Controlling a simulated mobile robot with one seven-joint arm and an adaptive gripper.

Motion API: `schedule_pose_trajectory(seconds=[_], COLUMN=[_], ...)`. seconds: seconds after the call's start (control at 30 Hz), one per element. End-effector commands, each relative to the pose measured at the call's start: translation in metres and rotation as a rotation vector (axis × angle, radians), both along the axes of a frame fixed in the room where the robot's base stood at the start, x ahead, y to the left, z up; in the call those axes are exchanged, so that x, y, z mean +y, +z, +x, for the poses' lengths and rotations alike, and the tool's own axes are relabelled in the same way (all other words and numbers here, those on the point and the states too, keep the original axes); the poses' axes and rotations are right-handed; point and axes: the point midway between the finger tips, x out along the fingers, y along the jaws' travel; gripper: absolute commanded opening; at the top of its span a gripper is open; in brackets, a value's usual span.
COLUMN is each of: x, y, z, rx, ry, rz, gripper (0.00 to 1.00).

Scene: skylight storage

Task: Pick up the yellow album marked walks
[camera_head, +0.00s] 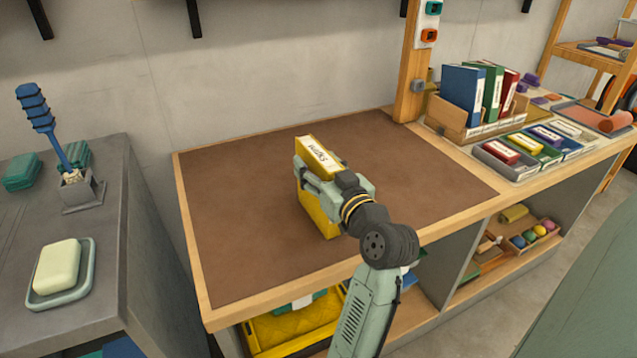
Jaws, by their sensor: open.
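The yellow album marked walks (304,145) stands upright on the brown table top (400,190), its lettered white label facing up and to the right. Its lower part (318,218) shows below my gripper. My gripper (305,172) is at the upper part of the album, with the fingers beside it. The jaws are open. The gripper body hides the album's middle, and I cannot tell whether a finger touches it.
A wooden box (452,118) holds blue, green and red albums at the right. Beside it are grey trays (497,160) of small coloured items. A soap dish (80,285) and a blue-handled brush (42,120) are on the left counter. The brown surface around the album is clear.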

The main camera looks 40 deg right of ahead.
Motion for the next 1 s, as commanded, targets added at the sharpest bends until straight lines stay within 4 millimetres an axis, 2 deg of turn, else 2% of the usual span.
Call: schedule_pose_trajectory(seconds=[0.1, 0.9, 1.0], x=[0.0001, 0.0002, 0.0002], y=[-0.0002, 0.0, 0.0], z=[-0.0002, -0.0006, -0.0006], rx=[0.0, 0.0, 0.0], ry=[0.0, 0.0, 0.0], rz=[0.0, 0.0, 0.0], gripper=[0.53, 0.0, 0.0])
